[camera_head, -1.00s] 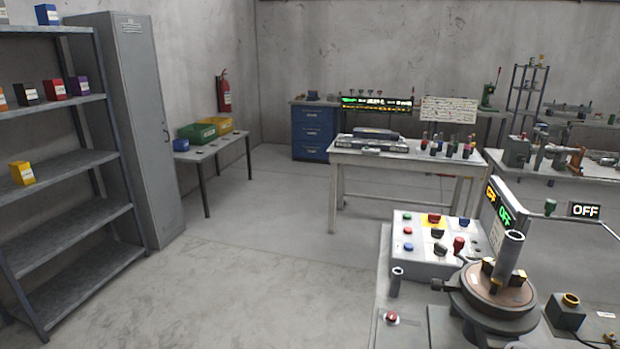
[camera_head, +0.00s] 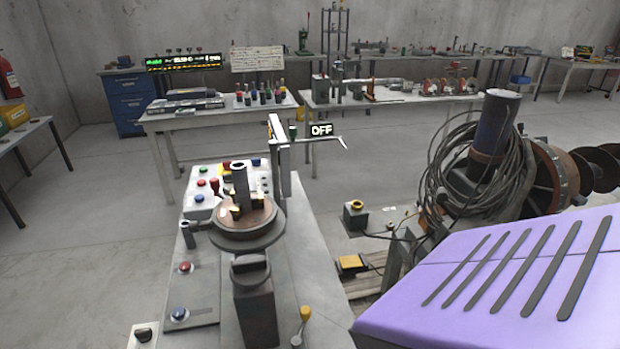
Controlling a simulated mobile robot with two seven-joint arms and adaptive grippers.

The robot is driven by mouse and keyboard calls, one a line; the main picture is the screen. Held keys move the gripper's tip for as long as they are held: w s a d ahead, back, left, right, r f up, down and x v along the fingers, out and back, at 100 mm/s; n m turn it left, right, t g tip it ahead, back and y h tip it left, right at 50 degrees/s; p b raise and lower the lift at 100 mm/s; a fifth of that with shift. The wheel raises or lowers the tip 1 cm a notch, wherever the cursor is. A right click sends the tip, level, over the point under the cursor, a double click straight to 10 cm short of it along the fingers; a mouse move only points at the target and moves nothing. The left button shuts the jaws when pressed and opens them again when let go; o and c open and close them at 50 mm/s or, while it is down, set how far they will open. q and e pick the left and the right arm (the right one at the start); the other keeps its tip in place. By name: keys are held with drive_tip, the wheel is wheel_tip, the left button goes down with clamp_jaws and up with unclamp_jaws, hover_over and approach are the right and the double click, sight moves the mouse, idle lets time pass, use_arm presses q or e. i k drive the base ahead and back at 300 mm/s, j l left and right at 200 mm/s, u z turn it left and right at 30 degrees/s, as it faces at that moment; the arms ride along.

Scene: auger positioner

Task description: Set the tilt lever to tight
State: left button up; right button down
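The positioner stands on a grey bench. Its round turntable (camera_head: 245,222) holds an upright grey tube (camera_head: 241,185) between brass-coloured jaws, above a dark pedestal (camera_head: 255,300). A small lever with a yellow knob (camera_head: 305,313) stands at the bench's near right edge. No label marks it as the tilt lever, and I cannot tell its setting. A small dark handle (camera_head: 186,232) stands left of the turntable. Neither of my grippers is in view.
A control box (camera_head: 199,200) with coloured buttons sits behind the turntable. A sign reading OFF (camera_head: 321,130) hangs beyond. A purple slotted housing (camera_head: 490,285) fills the near right, before a cable-wrapped auger (camera_head: 565,180). Open floor lies left of the bench.

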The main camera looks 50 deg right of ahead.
sight(305, 311)
drive_tip(key=k+l, duration=0.35)
drive_tip(key=l, duration=0.3)
drive_tip(key=k+l, duration=0.2)
drive_tip(key=l, duration=0.1)
